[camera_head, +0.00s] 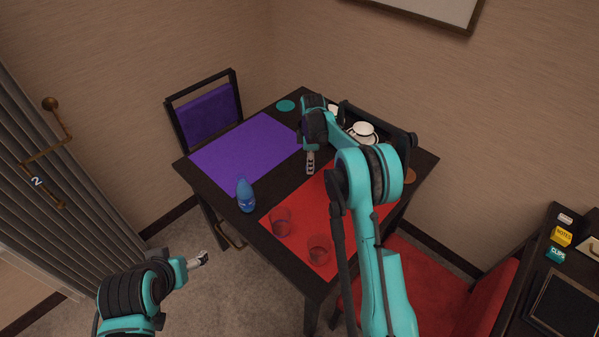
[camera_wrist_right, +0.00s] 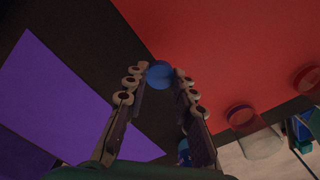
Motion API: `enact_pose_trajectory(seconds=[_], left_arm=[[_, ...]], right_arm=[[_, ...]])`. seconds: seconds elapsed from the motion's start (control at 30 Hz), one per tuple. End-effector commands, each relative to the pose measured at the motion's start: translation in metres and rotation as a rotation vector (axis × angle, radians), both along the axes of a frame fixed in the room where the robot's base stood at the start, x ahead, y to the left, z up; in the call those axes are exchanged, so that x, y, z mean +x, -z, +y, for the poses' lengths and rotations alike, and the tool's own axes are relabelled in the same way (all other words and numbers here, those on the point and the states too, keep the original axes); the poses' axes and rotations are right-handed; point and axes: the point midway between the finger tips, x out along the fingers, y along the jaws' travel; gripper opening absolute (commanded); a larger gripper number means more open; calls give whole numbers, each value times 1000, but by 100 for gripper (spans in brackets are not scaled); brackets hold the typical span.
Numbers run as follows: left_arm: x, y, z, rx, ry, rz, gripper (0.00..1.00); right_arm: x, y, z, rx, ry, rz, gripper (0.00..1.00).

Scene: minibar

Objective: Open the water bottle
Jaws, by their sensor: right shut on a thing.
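The blue water bottle (camera_head: 246,197) stands upright near the front left edge of the table, by the purple mat. Part of it shows low in the right wrist view (camera_wrist_right: 184,152). My right gripper (camera_head: 310,168) is over the middle of the table, apart from the bottle. In the right wrist view its fingers (camera_wrist_right: 160,82) are shut on a small round blue thing that looks like the bottle's cap (camera_wrist_right: 159,73). The bottle's mouth is too small to make out. My left gripper (camera_head: 204,258) is off the table at the front left; its fingers are too small to read.
Two clear glasses (camera_head: 281,221) (camera_head: 319,249) stand on the red mat (camera_head: 278,243), right of the bottle. The purple mat (camera_head: 240,150) is bare. A white cup (camera_head: 362,131) stands at the back, partly behind my right arm. A teal coaster (camera_head: 286,105) lies at the far edge.

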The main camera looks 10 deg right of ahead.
Motion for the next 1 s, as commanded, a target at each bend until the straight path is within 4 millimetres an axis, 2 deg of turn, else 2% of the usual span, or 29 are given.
enact_pose_trajectory(seconds=[0.03, 0.1, 0.3, 0.43, 0.67, 1.0], left_arm=[[0, 8, 0, 0, 0, 0, 73], [0, 12, 0, 0, 0, 0, 73], [0, 18, 0, 0, 0, 0, 73], [0, 21, 0, 0, 0, 0, 73], [0, 37, 0, 0, 0, 1, 73], [0, 37, 0, 0, 0, 0, 73]], right_arm=[[9, 12, 9, 0, -3, 0, 0], [20, 20, 19, 0, -3, 0, 0], [36, 31, 35, 0, -1, 0, 0], [38, 38, 37, 0, 0, 0, 0], [38, 72, 37, 0, 0, 0, 0], [38, 74, 37, 0, -1, 0, 0]])
